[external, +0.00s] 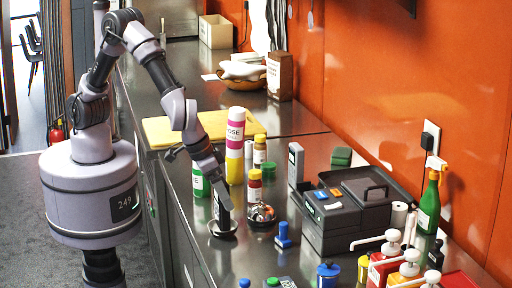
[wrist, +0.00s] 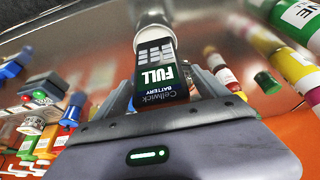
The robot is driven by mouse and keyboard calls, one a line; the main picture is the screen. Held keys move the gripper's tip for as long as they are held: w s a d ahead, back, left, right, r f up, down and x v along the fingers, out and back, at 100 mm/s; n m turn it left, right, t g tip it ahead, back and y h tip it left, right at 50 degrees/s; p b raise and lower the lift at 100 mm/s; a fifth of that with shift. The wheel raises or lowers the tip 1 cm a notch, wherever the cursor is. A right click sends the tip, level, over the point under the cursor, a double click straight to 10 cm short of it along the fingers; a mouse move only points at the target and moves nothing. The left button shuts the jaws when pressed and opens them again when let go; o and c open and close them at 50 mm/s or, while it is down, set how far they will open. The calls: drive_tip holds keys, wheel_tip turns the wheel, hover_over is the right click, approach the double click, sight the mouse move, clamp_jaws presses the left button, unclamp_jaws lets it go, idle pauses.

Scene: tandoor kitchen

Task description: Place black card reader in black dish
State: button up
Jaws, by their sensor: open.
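A black block, which I take as the black card reader (external: 223,212), stands upright at the round dark dish (external: 222,234) near the counter's front edge. In the wrist view the card reader (wrist: 158,68) shows white key-like squares and a label reading FULL and Cellwick BATTERY. My gripper (external: 220,190) points down at it from above, with fingers open on both sides of its upper end. In the wrist view the fingers (wrist: 165,88) flank it. Its lower end appears within the dish's rim; the exact contact is hidden.
A second dish with small items (external: 262,214) sits just right. A green-labelled can (external: 201,183), a pink-and-yellow bottle (external: 235,145) and a red-labelled jar (external: 255,187) crowd behind. A grey upright device (external: 295,165), a blue stamp (external: 283,235) and a dark register (external: 345,215) stand right.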

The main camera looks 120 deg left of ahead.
drive_tip(key=s+r+m+p, duration=0.2)
drive_tip(key=s+r+p, duration=0.3)
drive_tip(key=r, duration=1.1)
drive_tip(key=s+a+r+m+t, duration=0.1)
drive_tip(key=s+a+r+m, duration=0.1)
drive_tip(key=s, duration=0.5)
drive_tip(key=s+a+r+m, duration=0.2)
drive_tip(key=s+m, duration=0.3)
drive_tip(key=s, duration=0.3)
drive_tip(key=s+a+r+m+t+h, duration=0.1)
drive_tip(key=s+a+r+m, duration=0.1)
drive_tip(key=s, duration=0.5)
drive_tip(key=shift+s+a+r+m+t+b, duration=0.15)
drive_tip(key=shift+a+m+t+b, duration=0.25)
drive_tip(key=shift+m, duration=0.8)
